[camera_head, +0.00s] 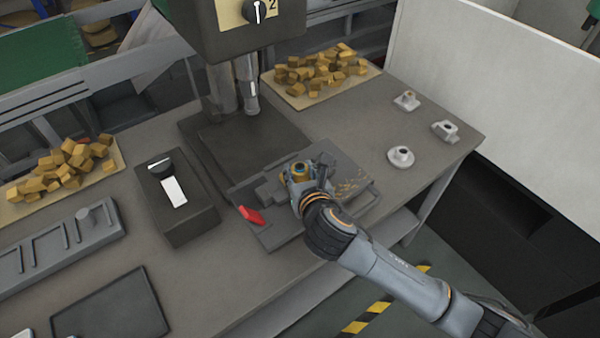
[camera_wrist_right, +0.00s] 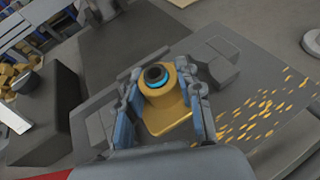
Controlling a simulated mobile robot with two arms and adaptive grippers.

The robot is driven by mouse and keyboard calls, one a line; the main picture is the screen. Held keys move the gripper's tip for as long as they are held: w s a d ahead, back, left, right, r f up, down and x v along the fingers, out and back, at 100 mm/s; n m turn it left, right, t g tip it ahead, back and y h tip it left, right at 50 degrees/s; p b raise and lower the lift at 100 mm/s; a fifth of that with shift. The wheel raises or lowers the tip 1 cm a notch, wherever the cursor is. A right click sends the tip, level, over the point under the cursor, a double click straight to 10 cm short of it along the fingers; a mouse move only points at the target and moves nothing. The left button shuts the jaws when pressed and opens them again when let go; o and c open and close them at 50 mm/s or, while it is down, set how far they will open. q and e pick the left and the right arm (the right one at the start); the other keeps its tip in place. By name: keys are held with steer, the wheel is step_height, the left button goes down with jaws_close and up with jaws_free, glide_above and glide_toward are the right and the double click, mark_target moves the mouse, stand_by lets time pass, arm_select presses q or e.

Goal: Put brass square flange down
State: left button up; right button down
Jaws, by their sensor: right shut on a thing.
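The brass square flange (camera_wrist_right: 165,105) has a square base and a round neck with a dark bore and a blue ring. My right gripper (camera_wrist_right: 165,100) is shut on it, with one finger on each side. In the head view the flange (camera_head: 299,172) shows only in part at the right gripper (camera_head: 304,180), over the grey vise plate of the machine. I cannot tell whether the flange touches the surface below it. My left gripper is not in view.
A drill press (camera_head: 245,30) stands behind the vise plate (camera_head: 280,238), which has a red handle (camera_head: 250,215) and brass chips. A control box (camera_head: 180,205) stands left. Three pale flanges (camera_head: 400,157) stand at right. Trays of brass blocks (camera_head: 320,75) lie behind. A dark tray (camera_head: 110,305) lies front left.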

steer(key=shift+f, duration=0.2)
steer(key=shift+f, duration=0.1)
steer(key=c, duration=0.9)
jaws_free()
steer(key=shift+f, duration=0.15)
steer(key=v, duration=1.2)
steer(key=shift+s+d, duration=0.1)
